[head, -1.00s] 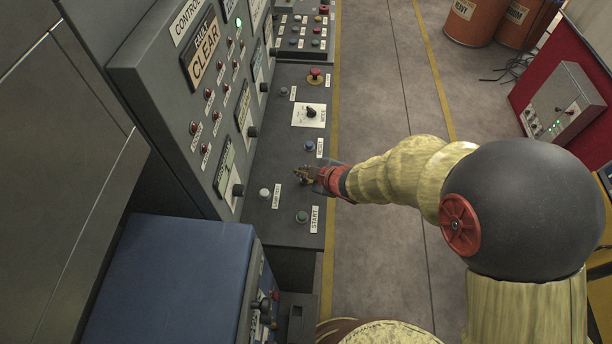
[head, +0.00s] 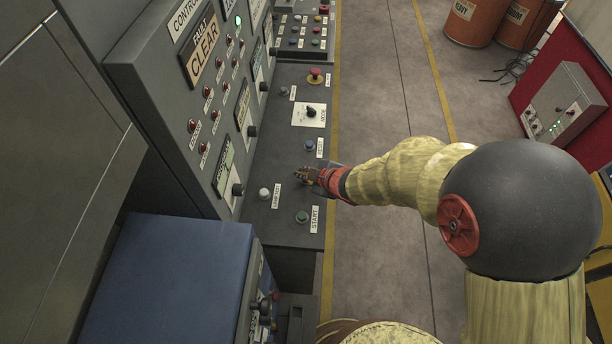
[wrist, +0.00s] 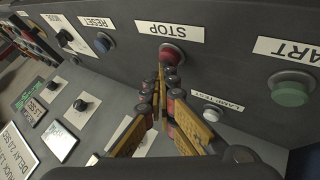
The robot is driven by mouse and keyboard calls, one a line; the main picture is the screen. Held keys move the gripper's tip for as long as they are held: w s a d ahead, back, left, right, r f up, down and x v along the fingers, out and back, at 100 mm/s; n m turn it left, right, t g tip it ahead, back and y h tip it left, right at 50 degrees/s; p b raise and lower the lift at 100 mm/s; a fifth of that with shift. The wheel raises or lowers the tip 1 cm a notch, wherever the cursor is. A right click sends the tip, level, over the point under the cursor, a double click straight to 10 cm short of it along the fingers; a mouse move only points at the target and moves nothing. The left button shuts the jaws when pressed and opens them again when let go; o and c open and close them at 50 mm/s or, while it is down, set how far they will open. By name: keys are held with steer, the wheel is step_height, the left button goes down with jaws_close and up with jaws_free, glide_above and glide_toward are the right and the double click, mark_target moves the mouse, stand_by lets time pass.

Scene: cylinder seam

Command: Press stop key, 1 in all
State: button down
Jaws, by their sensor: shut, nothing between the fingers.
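The red stop key (wrist: 172,54) shows in the wrist view under a white label reading STOP (wrist: 169,32). My gripper (wrist: 163,72) is shut and empty, and its fingertips overlap the lower edge of the key in that view; whether they touch it I cannot tell. In the head view my gripper (head: 300,174) is low over the sloping grey desk, between the blue reset key (head: 309,145) and the green start key (head: 302,216). The stop key is hidden behind my gripper in the head view.
A white lamp test key (head: 264,194) sits to the left of the start key. A mode knob (head: 311,112) and a red mushroom button (head: 315,72) are farther up the desk. The upright panel (head: 205,110) rises on the left. Open floor (head: 385,90) lies to the right.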

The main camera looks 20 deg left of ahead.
steer(key=shift+r+p, duration=0.95)
steer(key=shift+r, duration=0.05)
step_height(320, 180, up, 5)
steer(key=p, duration=0.4)
steer(key=shift+p, duration=0.3)
stand_by(0.6)
